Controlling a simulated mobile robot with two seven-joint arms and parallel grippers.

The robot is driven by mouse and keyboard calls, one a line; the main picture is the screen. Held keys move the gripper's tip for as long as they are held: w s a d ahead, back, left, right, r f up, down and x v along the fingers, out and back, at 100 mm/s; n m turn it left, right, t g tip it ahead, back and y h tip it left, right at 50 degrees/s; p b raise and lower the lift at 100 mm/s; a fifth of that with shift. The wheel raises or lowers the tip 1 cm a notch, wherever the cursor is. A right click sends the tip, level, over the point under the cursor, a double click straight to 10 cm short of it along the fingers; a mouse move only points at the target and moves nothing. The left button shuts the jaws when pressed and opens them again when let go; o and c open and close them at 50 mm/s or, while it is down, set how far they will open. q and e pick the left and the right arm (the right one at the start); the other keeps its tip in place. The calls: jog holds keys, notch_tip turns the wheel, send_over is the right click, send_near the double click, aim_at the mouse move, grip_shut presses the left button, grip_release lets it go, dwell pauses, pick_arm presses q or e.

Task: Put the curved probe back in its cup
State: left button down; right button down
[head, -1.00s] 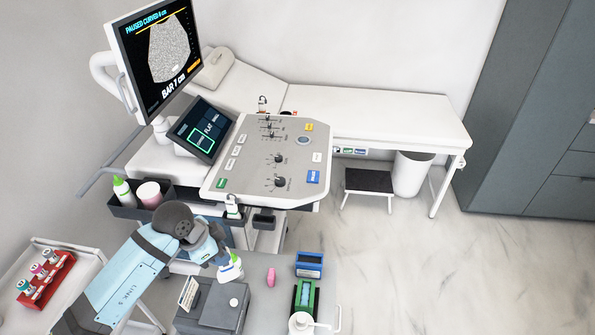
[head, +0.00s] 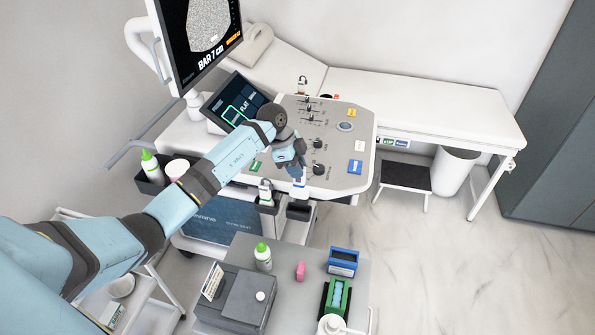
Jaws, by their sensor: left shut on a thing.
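My left gripper (head: 299,172) is shut on the curved probe (head: 300,191), a white probe with a blue part, in the head view. The probe hangs roughly upright at the front edge of the ultrasound console. It is right over the dark-mouthed cup (head: 299,211), with its lower end at the cup's mouth. I cannot tell whether that end is inside the cup or just above it. The gripper and wrist hide the probe's upper part. Another white probe (head: 266,186) stands in the neighbouring cup (head: 268,208) to the left. My right gripper is not in view.
The console panel (head: 335,140) lies behind the gripper. In front is a grey cart (head: 290,300) with a green-capped bottle (head: 263,258), a pink item (head: 300,271), a blue box (head: 343,262) and a green holder (head: 336,298). Open floor (head: 450,270) lies to the right.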

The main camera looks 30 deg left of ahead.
aim_at(297, 189)
pick_arm(q)
jog(key=shift+w+a+f, duration=0.1)
jog(key=shift+w+a, duration=0.1)
jog(key=shift+w, duration=0.05)
jog(key=shift+f+b, duration=0.4)
jog(key=shift+b, duration=0.15)
notch_tip(297, 189, down, 4)
jog(key=b, duration=0.4)
jog(key=shift+f+b, duration=0.35)
jog(key=shift+f, duration=1.7)
jog(key=shift+f, duration=0.3)
jog(key=c, duration=0.8)
grip_release()
jog(key=shift+c, duration=0.2)
